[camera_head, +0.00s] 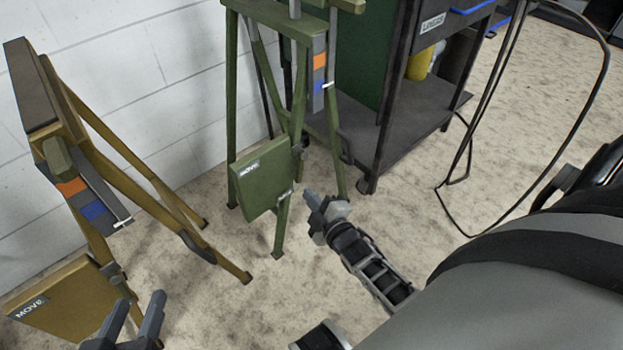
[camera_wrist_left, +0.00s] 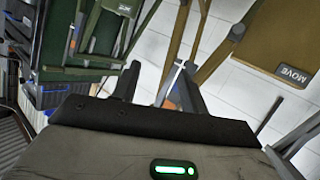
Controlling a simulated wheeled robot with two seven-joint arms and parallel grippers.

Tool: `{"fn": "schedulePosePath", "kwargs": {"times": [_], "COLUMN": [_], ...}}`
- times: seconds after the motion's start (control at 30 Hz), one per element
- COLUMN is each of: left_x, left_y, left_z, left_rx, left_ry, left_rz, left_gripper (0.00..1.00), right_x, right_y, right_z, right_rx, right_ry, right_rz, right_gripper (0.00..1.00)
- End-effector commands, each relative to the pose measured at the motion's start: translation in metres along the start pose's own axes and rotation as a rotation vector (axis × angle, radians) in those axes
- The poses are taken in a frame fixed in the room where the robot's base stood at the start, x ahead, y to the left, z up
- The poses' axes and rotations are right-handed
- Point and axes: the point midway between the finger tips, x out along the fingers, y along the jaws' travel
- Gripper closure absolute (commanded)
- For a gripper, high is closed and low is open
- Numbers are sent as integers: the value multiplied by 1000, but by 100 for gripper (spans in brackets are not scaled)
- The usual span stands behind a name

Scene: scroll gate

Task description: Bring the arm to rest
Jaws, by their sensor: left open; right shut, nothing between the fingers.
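My left gripper (camera_head: 135,318) is at the bottom left of the head view, open and empty, with its two fingers apart. It is just right of the tan stand's MOVE panel (camera_head: 62,303), and I see no contact. In the left wrist view its fingers (camera_wrist_left: 155,88) stand apart with nothing between them. My right gripper (camera_head: 318,205) is shut and empty, in front of the green stand (camera_head: 262,190) and to the right of its MOVE panel. Its arm reaches in from the lower right.
The tan stand (camera_head: 135,160) stands at the left by a white wall (camera_head: 150,70). A dark cart (camera_head: 400,110) marked LOGGS stands behind the green stand. A black cable loop (camera_head: 597,95) hangs at the right. Bare speckled floor (camera_head: 230,310) lies between the grippers.

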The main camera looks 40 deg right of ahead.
Motion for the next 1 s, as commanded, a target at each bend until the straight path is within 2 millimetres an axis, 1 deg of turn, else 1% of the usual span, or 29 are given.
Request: {"fn": "schedulePosePath", "kwargs": {"times": [0.1, 0.17, 0.63, 0.73, 0.87, 1.0], "left_x": [1, 2, 4, 0, -8, -16], "left_y": [-2, -3, -5, -6, -9, -14], "left_z": [9, 11, -1, -6, -14, -18], "left_rx": [-1, -1, 0, -1, -2, -3], "left_ry": [-37, -40, -12, -28, -74, -122], "left_rz": [-6, -8, -13, -24, -54, -85], "left_gripper": [56, 56, 56, 56, 56, 56], "right_x": [-3, -3, -3, -5, -8, -11], "right_y": [0, 0, 1, 12, 36, 56], "right_z": [-3, -3, -4, -10, -23, -34], "right_rx": [-1, -1, 0, 0, 0, 0], "right_ry": [4, 5, 4, 4, 4, 4], "right_rz": [0, 0, 0, 0, 0, -1], "right_gripper": [100, 100, 100, 100, 100, 100]}}
